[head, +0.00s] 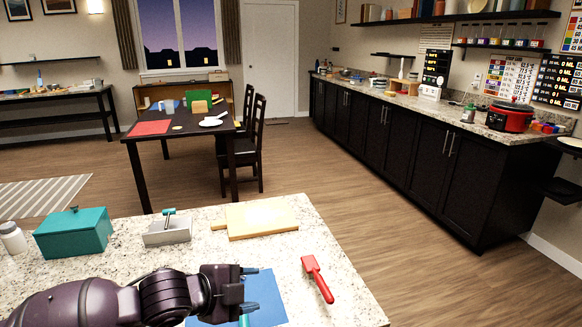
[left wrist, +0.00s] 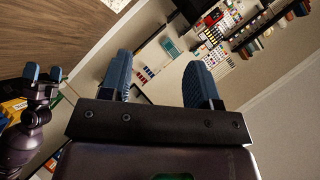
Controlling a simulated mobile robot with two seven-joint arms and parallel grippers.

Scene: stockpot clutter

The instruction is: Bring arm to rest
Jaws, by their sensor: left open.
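My left arm comes in from the left over the speckled counter in the head view. Its gripper (head: 248,290) is above the blue mat (head: 264,298), with its fingers apart. In the left wrist view the two blue fingers (left wrist: 158,82) are spread, with nothing between them. My right gripper (left wrist: 43,75) shows small at the left of the left wrist view. Its two fingers look apart, with nothing seen between them. It does not show in the head view.
On the counter (head: 342,285) are a white bottle (head: 12,238), teal box (head: 74,234), grey box (head: 167,231), cutting board (head: 256,219) and red-handled tool (head: 318,278). Beyond are a dark table (head: 180,131) with chairs and a long cabinet counter (head: 400,140). The floor between is clear.

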